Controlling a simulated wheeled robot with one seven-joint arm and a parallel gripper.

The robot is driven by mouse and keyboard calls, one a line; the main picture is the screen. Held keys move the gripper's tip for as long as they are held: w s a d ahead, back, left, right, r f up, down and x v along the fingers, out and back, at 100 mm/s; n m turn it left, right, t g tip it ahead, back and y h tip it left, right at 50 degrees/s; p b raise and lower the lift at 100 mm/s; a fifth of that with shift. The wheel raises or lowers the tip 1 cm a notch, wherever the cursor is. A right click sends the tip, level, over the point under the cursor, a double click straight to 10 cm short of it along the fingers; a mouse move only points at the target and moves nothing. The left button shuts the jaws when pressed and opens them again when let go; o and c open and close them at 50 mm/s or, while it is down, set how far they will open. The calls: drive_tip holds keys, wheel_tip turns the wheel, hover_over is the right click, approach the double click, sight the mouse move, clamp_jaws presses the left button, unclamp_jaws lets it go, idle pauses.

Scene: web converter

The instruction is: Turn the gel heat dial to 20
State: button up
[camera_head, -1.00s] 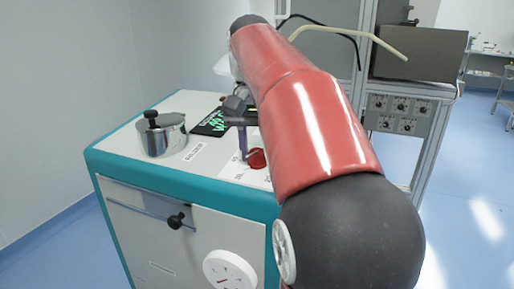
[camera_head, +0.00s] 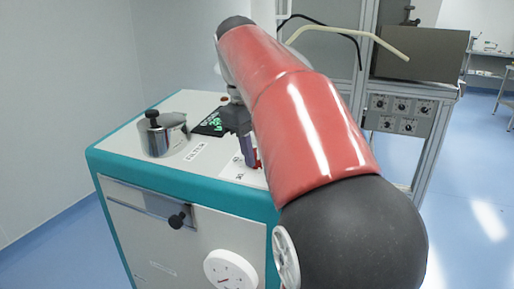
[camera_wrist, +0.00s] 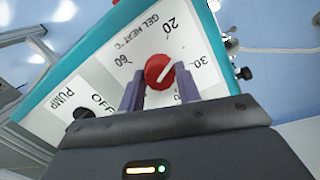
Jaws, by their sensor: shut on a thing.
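The red gel heat dial (camera_wrist: 157,69) sits on a white label panel in the wrist view. Its white pointer line slants to the upper right, between the printed 20 and 30. The 60 is on its left. My gripper (camera_wrist: 160,80) is shut on the dial, with one purple finger on each side. In the head view my gripper (camera_head: 249,154) is over the machine top, and only a sliver of the red dial (camera_head: 258,158) shows beside my red arm.
A black pump knob (camera_wrist: 84,114) marked PUMP and OFF is near the gripper. A steel pot (camera_head: 164,135) with a black knob stands on the machine's left, before a dark display (camera_head: 209,124). A white gauge (camera_head: 230,270) is on the front.

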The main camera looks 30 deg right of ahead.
drive_tip(key=shift+n, duration=2)
drive_tip(key=o, duration=1)
drive_tip(key=shift+c, duration=0.2)
drive_tip(key=shift+a+r, duration=0.3)
drive_tip(key=shift+r, duration=1)
drive_tip(key=shift+a+r, duration=0.25)
drive_tip(key=shift+r, duration=1)
drive_tip(key=shift+a+r, duration=0.3)
drive_tip(key=shift+r, duration=1)
drive_tip(key=shift+s, duration=0.1)
